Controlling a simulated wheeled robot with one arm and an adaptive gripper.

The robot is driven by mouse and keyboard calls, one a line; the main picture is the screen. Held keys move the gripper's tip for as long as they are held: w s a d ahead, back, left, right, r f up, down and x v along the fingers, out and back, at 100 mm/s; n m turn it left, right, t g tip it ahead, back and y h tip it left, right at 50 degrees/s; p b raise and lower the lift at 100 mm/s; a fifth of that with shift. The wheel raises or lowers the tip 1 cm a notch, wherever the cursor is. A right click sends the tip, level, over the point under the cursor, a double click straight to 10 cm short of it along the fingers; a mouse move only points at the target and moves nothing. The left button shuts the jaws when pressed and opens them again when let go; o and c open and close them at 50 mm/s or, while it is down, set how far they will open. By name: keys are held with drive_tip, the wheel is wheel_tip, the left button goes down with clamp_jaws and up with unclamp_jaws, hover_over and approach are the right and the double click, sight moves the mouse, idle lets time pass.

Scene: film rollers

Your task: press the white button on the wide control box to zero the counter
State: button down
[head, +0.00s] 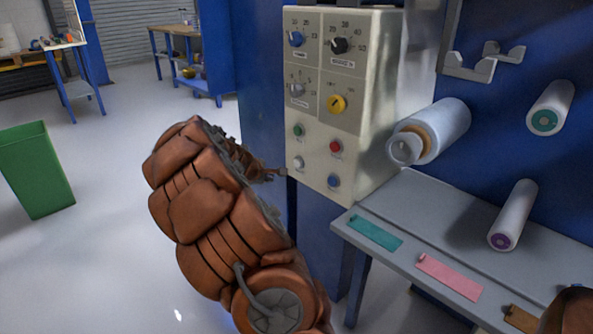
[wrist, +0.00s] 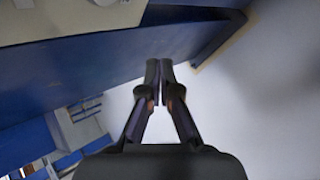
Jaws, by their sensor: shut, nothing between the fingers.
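The wide cream control box (head: 318,110) is mounted on the blue machine in the head view. The white button (head: 298,163) is at its lower left, below a green button (head: 298,131) and left of a blue button (head: 333,181). A red button (head: 336,147) is at the right. My gripper (head: 278,174) is just left of the box's lower left edge, slightly below the white button's level. I cannot tell whether it touches. In the wrist view, my gripper (wrist: 160,74) has its fingertips together and empty. No button shows there.
Four-knob panel aside, a grey shelf (head: 408,200) with coloured labels juts out below right. Film rolls (head: 445,128) stick out to the box's right. A green bin (head: 37,170) stands at the left. The floor between is clear.

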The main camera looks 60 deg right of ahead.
sight(297, 163)
drive_tip(key=shift+d, duration=0.1)
drive_tip(key=s+d+p, duration=0.1)
drive_tip(key=s+d, duration=0.1)
drive_tip(key=d, duration=0.6)
drive_tip(key=shift+s+p, duration=0.25)
drive_tip(key=shift+p, duration=0.05)
drive_tip(key=shift+d, duration=0.25)
idle(1.4)
drive_tip(key=shift+s+d, duration=0.1)
drive_tip(key=shift+d, duration=0.15)
drive_tip(key=shift+s+d, duration=0.1)
drive_tip(key=shift+d, duration=0.35)
idle(0.9)
drive_tip(key=shift+a, duration=0.15)
drive_tip(key=shift+w+a+r, duration=0.1)
drive_tip(key=shift+w+a, duration=0.15)
drive_tip(key=shift+a, duration=0.45)
drive_tip(key=shift+a, duration=0.1)
